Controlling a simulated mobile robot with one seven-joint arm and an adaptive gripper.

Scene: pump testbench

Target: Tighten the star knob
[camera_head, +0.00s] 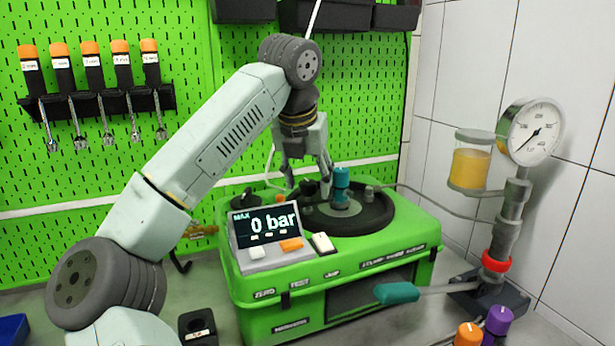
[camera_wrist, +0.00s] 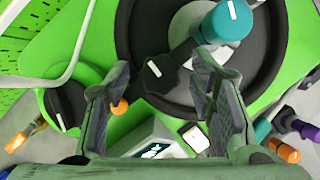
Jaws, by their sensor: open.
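My gripper (camera_head: 308,178) points down over the green pump testbench (camera_head: 285,300), its two fingers spread wide and empty. A black knob with a white mark (camera_wrist: 158,73) shows between and just beyond the fingertips in the wrist view; the same dark knob (camera_head: 309,187) is below my gripper in the head view. A second black knob (camera_wrist: 66,106) with a white line sits left of the fingers; it is also at the bench's left (camera_head: 244,198). No contact is visible.
A teal-capped valve (camera_head: 341,183) stands close right of my gripper on the round black plate (camera_head: 375,215). The display (camera_head: 265,230) reads 0 bar. A teal-handled lever (camera_head: 397,293) sticks out in front. A gauge (camera_head: 530,132) stands right; wrenches (camera_head: 104,125) hang left.

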